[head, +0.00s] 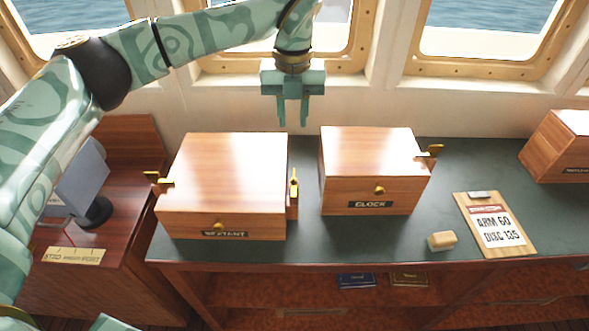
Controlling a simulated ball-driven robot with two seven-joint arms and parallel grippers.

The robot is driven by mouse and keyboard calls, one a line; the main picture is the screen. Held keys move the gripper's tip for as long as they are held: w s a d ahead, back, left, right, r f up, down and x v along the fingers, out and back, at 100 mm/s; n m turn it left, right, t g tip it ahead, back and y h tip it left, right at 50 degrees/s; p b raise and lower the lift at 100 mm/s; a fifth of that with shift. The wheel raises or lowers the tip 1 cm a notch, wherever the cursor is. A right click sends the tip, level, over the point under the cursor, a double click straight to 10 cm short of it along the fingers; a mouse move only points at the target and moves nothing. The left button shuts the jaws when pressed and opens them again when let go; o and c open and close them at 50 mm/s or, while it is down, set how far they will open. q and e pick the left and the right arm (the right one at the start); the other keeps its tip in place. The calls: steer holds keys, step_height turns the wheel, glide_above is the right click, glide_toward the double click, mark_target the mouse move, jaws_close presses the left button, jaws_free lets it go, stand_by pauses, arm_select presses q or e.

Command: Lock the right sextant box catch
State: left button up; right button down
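The sextant box (222,170) is a wooden box labelled SEXTANT, standing closed on the dark green counter (330,240). Its right catch (294,188) is a brass lever on the box's right side and looks upright. Its left catch (158,181) is brass and sticks out sideways from the left side. My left gripper (292,121) hangs with its fingers pointing down, behind and above the gap between the sextant box and the clock box. It is empty, with a gap between its fingers, and apart from the catch. My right gripper does not show.
The clock box (368,190) stands just right of the sextant box, with a brass catch (432,152) on its right side. A clipboard (494,225) and a tan block (441,241) lie further right. Another wooden box (560,150) is at the right edge. Windows line the back wall.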

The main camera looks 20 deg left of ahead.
mark_target(294, 173)
arm_select(q)
step_height(294, 173, down, 16)
stand_by(0.3)
jaws_close()
